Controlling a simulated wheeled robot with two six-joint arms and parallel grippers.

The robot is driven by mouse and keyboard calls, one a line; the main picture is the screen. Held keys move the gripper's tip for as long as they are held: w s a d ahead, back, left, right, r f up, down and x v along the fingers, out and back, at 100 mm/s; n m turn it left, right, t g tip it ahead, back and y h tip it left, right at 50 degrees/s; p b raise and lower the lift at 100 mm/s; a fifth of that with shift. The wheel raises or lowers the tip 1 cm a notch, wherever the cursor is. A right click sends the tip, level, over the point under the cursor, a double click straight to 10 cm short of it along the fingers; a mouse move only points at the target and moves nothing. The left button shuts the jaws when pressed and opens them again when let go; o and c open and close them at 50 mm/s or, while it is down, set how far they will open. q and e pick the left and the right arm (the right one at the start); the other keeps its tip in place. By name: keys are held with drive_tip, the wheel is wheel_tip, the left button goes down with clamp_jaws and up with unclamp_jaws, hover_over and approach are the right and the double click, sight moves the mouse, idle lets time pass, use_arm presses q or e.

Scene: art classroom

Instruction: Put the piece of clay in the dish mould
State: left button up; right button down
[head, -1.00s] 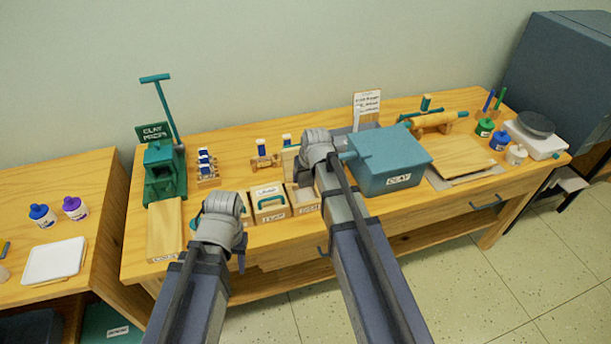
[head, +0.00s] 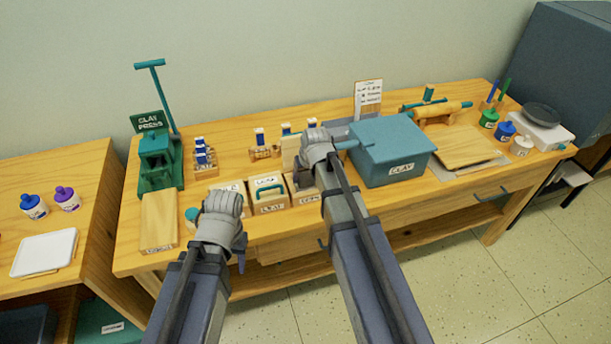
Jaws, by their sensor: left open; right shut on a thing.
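The teal box marked CLAY (head: 392,150) stands right of the middle of the workbench. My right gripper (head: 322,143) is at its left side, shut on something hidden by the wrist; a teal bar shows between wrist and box. My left gripper (head: 218,212) is open over the bench's front edge, with its fingers mostly hidden by its own wrist. Small wooden labelled boxes (head: 271,207) stand between the grippers; one has a teal handle. Their labels are too small to read surely, so I cannot tell which thing is the dish mould. No loose clay is clearly visible.
A green clay press (head: 157,165) and a wooden board (head: 160,219) stand at the bench's left end. A rolling pin (head: 440,112), boards (head: 465,147), paint bottles and a scale (head: 543,133) fill the right. A side table (head: 90,245) stands left.

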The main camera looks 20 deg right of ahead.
unclamp_jaws()
wheel_tip(320, 180, up, 8)
drive_tip(key=p, duration=0.8)
idle(0.3)
idle(0.4)
drive_tip(key=s+a+n+g, duration=0.1)
drive_tip(key=s+a, duration=0.3)
drive_tip(key=s, duration=0.4)
drive_tip(key=s+a+f+n+g+h, duration=0.1)
drive_tip(key=s+a+g, duration=0.1)
drive_tip(key=s+a, duration=0.3)
drive_tip(key=s+a+n+g, duration=0.1)
drive_tip(key=s+a, duration=0.3)
drive_tip(key=s, duration=0.6)
drive_tip(key=shift+s+a+f+g+h, duration=0.15)
drive_tip(key=shift+s+f+g+h, duration=0.15)
drive_tip(key=shift+g, duration=0.2)
